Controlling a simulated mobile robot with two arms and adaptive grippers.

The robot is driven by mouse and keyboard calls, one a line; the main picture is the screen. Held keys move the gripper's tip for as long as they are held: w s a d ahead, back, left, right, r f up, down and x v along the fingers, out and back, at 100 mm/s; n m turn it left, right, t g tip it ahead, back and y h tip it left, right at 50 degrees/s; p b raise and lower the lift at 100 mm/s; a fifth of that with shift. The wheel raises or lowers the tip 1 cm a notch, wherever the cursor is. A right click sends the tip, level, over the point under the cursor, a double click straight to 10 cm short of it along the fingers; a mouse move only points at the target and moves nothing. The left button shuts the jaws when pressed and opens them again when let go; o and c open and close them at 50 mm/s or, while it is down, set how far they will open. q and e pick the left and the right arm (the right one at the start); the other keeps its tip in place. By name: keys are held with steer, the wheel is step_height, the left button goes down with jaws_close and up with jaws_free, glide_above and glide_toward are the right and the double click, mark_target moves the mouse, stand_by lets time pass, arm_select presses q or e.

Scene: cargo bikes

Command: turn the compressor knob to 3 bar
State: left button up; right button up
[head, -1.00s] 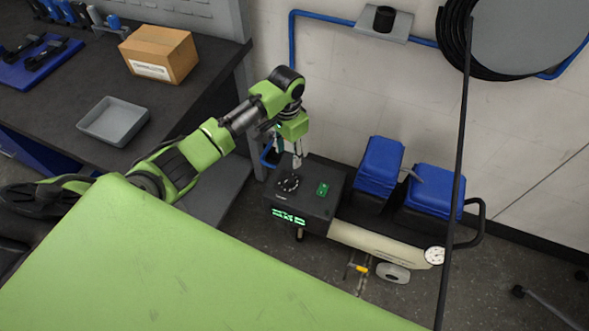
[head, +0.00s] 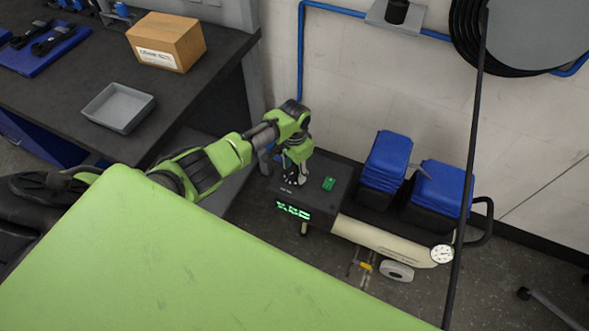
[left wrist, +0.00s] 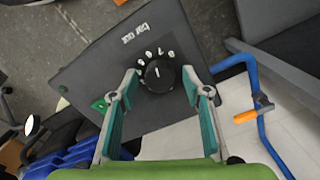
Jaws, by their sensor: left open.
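The compressor (head: 325,210) stands on the floor by the wall, with a dark control box and a lit green display (head: 293,210). In the left wrist view its round black knob (left wrist: 158,75) has a short white mark and white numerals beside it. "bar out" is printed on the panel. My left gripper (head: 296,178) is over the knob and largely hides it in the head view. In the left wrist view the gripper (left wrist: 160,77) is open, with one finger on each side of the knob and small gaps visible. The display digits are too small to read. My right gripper is out of view.
A green switch (head: 329,184) sits beside the knob on the panel. A workbench (head: 60,100) with a grey tray (head: 118,107) and carton (head: 166,41) is at left.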

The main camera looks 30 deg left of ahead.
arm_select(q)
steer(key=c, duration=1.1)
steer(key=shift+r, duration=0.1)
